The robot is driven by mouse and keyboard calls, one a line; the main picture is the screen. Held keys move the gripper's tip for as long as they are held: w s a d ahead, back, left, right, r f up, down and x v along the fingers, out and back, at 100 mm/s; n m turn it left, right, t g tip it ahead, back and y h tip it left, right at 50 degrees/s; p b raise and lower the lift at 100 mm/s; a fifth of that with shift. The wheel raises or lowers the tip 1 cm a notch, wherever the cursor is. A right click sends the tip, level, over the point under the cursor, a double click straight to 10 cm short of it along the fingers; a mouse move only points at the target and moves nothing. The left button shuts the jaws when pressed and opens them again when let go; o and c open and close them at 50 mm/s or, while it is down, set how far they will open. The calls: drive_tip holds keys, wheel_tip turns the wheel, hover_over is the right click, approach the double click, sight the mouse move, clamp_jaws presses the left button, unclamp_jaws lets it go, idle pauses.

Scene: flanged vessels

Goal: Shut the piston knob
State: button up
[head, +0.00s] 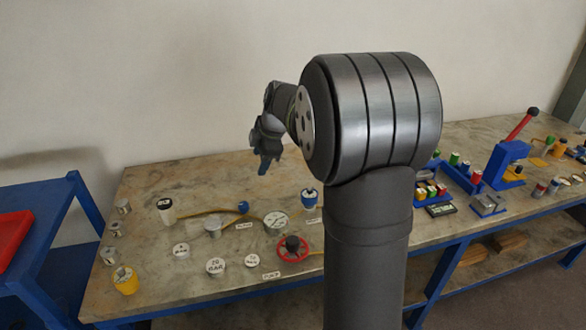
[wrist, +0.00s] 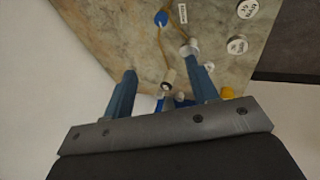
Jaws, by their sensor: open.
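My gripper (head: 263,164) hangs high above the back of the workbench, empty, with its fingers pointing down. In the wrist view my gripper (wrist: 165,80) is open, its two blue fingers wide apart. No knob is clearly readable as the piston knob. A red ring-shaped handwheel with a dark centre (head: 292,249) sits near the bench's front edge. A small blue knob (head: 243,207) joins a yellow hose; a blue knob also shows in the wrist view (wrist: 161,18). The small labels are too blurred to read surely.
Round white-topped vessels (head: 215,267) and a dial gauge (head: 276,222) stand on the workbench (head: 150,228). A yellow container (head: 125,280) stands at the front left. A blue lever press with a red handle (head: 510,152) is far right.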

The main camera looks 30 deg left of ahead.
sight(245, 204)
drive_tip(key=d+f+n+y, duration=0.1)
drive_tip(key=f+n+y, duration=0.2)
drive_tip(key=n, duration=0.7)
drive_tip(key=w+d+f+n+g+y, duration=0.1)
drive_tip(key=d+f+n+y, duration=0.1)
drive_tip(key=f+n, duration=0.6)
drive_tip(key=w+d+f+n+g+y, duration=0.1)
drive_tip(key=f+n+y, duration=0.2)
drive_tip(key=n, duration=0.9)
drive_tip(key=shift+d+f+y, duration=0.15)
drive_tip(key=shift+d+f, duration=0.05)
drive_tip(key=shift+f, duration=0.5)
drive_tip(key=shift+d+f+y, duration=0.15)
drive_tip(key=shift+d+f, duration=0.05)
drive_tip(key=shift+f, duration=0.45)
drive_tip(key=m, duration=0.2)
drive_tip(key=shift+w+d+f+m+t, duration=0.25)
drive_tip(key=shift+w+f+m+t, duration=0.05)
drive_tip(key=shift+w, duration=0.05)
drive_tip(key=shift+f, duration=0.1)
drive_tip(key=shift+a+f, duration=0.1)
drive_tip(key=shift+a, duration=0.3)
drive_tip(key=x, duration=1.6)
drive_tip(key=shift+a, duration=0.3)
